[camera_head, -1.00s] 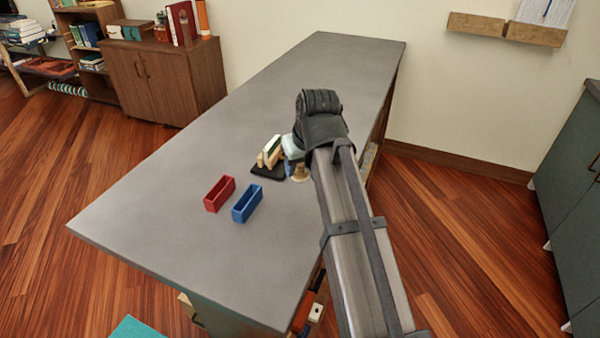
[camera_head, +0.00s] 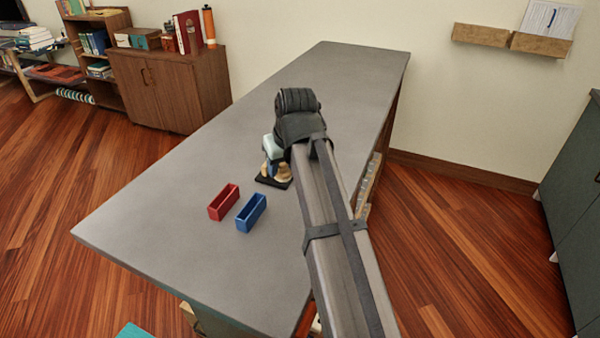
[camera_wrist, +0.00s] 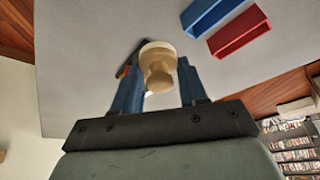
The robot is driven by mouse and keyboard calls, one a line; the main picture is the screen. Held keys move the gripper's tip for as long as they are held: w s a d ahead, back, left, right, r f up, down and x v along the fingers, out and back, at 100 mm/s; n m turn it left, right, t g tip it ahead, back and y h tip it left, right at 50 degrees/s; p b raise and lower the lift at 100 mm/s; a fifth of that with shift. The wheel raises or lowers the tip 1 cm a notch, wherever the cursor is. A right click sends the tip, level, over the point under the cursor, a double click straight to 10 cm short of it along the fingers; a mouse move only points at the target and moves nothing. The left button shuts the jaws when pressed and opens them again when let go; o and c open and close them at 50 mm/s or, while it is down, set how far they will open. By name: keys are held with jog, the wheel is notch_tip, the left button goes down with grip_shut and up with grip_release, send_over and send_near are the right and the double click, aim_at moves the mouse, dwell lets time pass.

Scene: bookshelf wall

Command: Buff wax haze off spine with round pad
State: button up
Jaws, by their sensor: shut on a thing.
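My gripper (camera_head: 272,167) is shut on a round pad (camera_head: 284,173) with a pale wooden knob handle. In the wrist view the pad (camera_wrist: 158,66) shows between the blue fingers (camera_wrist: 160,92). A small black stand (camera_head: 263,180) lies on the grey table, holding a pale piece that appears to be the book with the spine. The pad and gripper now overlap the stand in the head view and hide most of the book. In the wrist view only a dark edge with a bit of colour (camera_wrist: 126,70) shows behind the pad. I cannot tell whether the pad touches the spine.
A red open box (camera_head: 223,202) and a blue open box (camera_head: 251,213) stand on the grey table (camera_head: 170,230), nearer the front than the stand. The table's far part and left part are clear. A brown cabinet (camera_head: 170,90) stands beyond the left edge.

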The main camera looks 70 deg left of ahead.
jog(key=a+r, duration=0.4)
jog(key=a, duration=0.8)
jog(key=shift+m, duration=0.4)
jog(key=f, duration=0.8)
jog(key=shift+s, duration=0.25)
jog(key=shift+w+a, duration=0.65)
jog(key=shift+a, duration=0.1)
jog(key=shift+c, duration=0.4)
jog(key=shift+w+a, duration=3.1)
jog(key=shift+a, duration=0.15)
jog(key=shift+s+d, duration=3.65)
jog(key=shift+d, duration=0.25)
jog(key=shift+s+d+r, duration=0.1)
jog(key=shift+s+r, duration=0.05)
notch_tip(320, 180, up, 8)
